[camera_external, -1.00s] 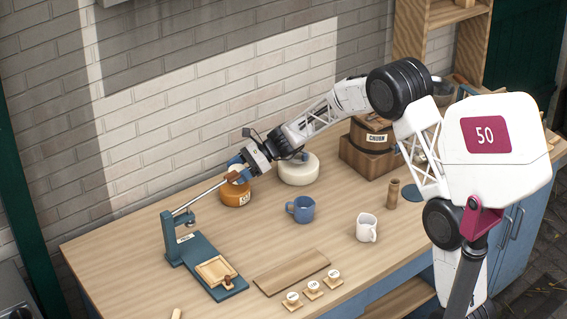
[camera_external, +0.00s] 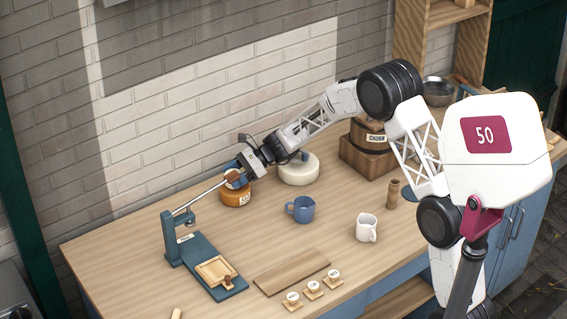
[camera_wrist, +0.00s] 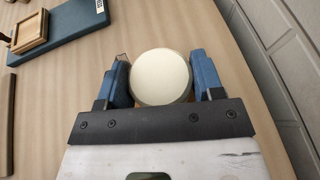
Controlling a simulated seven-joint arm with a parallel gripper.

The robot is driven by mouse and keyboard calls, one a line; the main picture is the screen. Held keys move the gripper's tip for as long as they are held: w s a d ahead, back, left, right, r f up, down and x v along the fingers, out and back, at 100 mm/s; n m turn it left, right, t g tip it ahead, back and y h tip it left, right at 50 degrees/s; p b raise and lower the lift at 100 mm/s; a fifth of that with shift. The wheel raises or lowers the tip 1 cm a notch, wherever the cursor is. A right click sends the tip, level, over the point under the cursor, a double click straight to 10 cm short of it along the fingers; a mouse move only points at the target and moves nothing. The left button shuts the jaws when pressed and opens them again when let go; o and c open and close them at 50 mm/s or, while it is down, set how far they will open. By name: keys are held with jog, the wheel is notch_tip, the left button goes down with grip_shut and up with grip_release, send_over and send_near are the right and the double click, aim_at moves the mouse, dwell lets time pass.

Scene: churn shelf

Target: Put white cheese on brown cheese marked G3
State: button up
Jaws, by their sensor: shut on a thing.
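The brown cheese (camera_external: 236,197) stands on the table by the wall, with a pale label that is too small to read surely. The white cheese (camera_external: 298,173) stands to its right, near the wall, with a small blue part on top. My gripper (camera_external: 238,174) is right over the brown cheese, and its fingers hide part of that cheese's top. In the wrist view, my gripper (camera_wrist: 160,78) has its blue fingers closed on both sides of a pale round thing (camera_wrist: 161,77). I cannot tell what this thing is; the brown cheese does not show there.
A teal press (camera_external: 205,262) stands at left, its metal lever (camera_external: 205,195) reaching up to my fingers. A blue mug (camera_external: 301,209), a white jug (camera_external: 366,228), a wooden board (camera_external: 291,272) and several small labelled blocks (camera_external: 313,288) stand forward. A wooden churn (camera_external: 366,160) is behind right.

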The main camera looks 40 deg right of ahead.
jog(key=shift+f, duration=0.25)
jog(key=shift+f, duration=0.15)
jog(key=o, duration=1)
jog(key=shift+d, duration=0.1)
jog(key=v, duration=1.2)
jog(key=shift+s, duration=0.1)
